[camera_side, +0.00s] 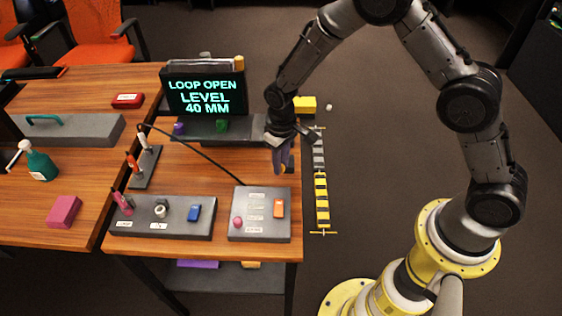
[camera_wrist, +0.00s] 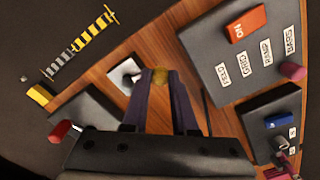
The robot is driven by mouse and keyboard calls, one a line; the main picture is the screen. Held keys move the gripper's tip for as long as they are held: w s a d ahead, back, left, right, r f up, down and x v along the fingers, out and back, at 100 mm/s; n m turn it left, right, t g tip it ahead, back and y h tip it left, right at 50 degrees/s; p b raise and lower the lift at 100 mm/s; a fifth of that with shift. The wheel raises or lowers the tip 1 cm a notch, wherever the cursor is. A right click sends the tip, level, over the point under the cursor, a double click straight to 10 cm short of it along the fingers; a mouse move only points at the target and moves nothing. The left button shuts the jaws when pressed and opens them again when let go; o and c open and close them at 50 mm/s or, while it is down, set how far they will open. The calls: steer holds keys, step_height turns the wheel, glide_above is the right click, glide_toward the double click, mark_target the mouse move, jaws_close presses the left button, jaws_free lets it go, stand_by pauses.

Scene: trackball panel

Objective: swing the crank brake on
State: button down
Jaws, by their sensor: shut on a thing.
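My gripper (camera_side: 283,168) points down over the right edge of the wooden table, below and right of the display. In the wrist view its two dark purple fingers (camera_wrist: 160,80) are closed on a small brass-coloured knob (camera_wrist: 160,77). A pale square plate (camera_wrist: 124,76) with a small metal part lies just left of the fingers. The fingers hide most of the knob and whatever joins it to the plate. No label here reads as crank brake, so I cannot tell its on and off ends.
The display (camera_side: 205,92) reads LOOP OPEN, LEVEL 40 MM. A grey box with an orange switch (camera_side: 279,208) and pink knob (camera_side: 238,222) stands in front. Another panel (camera_side: 180,230) carries a blue switch (camera_side: 194,213). A black cable (camera_side: 205,160) crosses the table.

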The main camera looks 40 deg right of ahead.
steer(key=shift+s+d+n, duration=0.2)
steer(key=shift+s+n, duration=0.05)
steer(key=shift+n, duration=0.45)
steer(key=shift+s+d+n, duration=0.2)
steer(key=shift+n, duration=0.5)
steer(key=c, duration=0.7)
jaws_free()
step_height(320, 180, up, 14)
steer(key=shift+f, duration=0.1)
